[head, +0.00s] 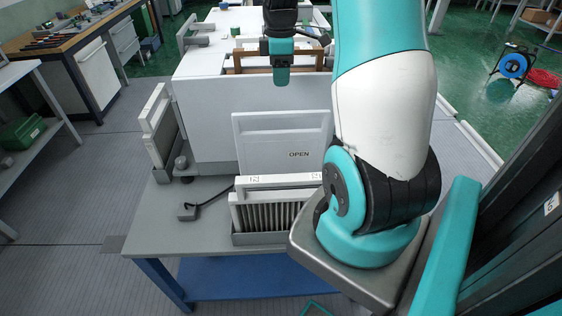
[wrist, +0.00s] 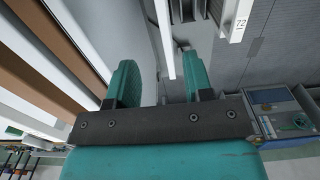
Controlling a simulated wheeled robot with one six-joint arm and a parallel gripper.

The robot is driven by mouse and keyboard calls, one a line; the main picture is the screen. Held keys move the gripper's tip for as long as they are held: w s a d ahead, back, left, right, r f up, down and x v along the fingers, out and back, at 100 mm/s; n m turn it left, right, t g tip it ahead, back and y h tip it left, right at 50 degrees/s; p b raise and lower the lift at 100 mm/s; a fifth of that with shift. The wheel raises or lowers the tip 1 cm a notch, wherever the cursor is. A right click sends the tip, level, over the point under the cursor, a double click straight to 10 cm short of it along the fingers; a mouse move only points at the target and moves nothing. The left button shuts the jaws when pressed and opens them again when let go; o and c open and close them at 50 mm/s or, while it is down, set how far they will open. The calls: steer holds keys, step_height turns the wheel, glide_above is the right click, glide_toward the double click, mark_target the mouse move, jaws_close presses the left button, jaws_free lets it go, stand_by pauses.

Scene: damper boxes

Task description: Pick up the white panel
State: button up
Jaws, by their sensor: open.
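The white panel (head: 270,135), marked "OPEN", stands upright in the middle of the head view, in front of a large white box and behind a finned unit. My gripper (head: 281,78) points down above the panel's top edge, with a gap between them in the picture. In the wrist view my gripper (wrist: 160,65) has its two teal fingers apart and nothing gripped. A thin white edge (wrist: 163,35), which looks like the panel's top, lines up with the gap between the fingers. My arm hides the area at the panel's right side.
The finned unit (head: 265,217) with a white top bar stands on the grey table (head: 155,230) in front of the panel. A large white box (head: 205,110) stands close behind. Table space at front left is clear.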

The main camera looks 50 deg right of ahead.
mark_target(281, 112)
step_height(281, 112, down, 7)
steer(key=shift+r+p, duration=0.1)
steer(key=shift+p, duration=0.65)
steer(key=shift+s+a+f+p, duration=0.15)
steer(key=shift+f+p, duration=0.5)
steer(key=shift+f, duration=0.75)
steer(key=shift+s+d+f+p, duration=0.1)
steer(key=shift+f+p, duration=0.55)
steer(key=shift+f, duration=0.7)
steer(key=shift+c, duration=0.5)
jaws_close()
steer(key=shift+r, duration=0.1)
